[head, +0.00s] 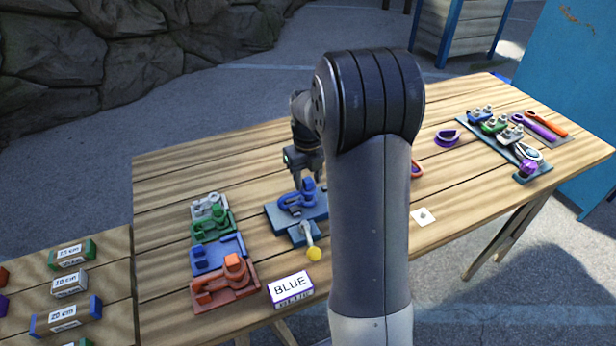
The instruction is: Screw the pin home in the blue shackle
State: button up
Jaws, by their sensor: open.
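The blue shackle (291,199) sits on a blue-grey fixture plate (281,221) near the middle of the table. A light rod with a round yellow end (314,254) sticks out from the plate's front side. I cannot tell whether this rod is the pin or how it meets the shackle. My gripper (308,180) points down over the back of the shackle and is open. My arm hides part of the plate's right side. I cannot tell whether the fingers touch the shackle.
A card reading BLUE (290,286) stands at the table's front edge. Grey, green, blue and orange holders (225,285) line the left. A rack of coloured parts (497,138) is at the right, with a purple shackle (446,138) nearby. The back left of the wooden table (190,172) is clear.

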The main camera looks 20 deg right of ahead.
jog(key=shift+r, duration=0.15)
jog(key=shift+r+p, duration=1.85)
jog(key=shift+r, duration=0.3)
jog(key=n, duration=1.3)
jog(key=shift+n, duration=0.4)
jog(key=n, duration=0.4)
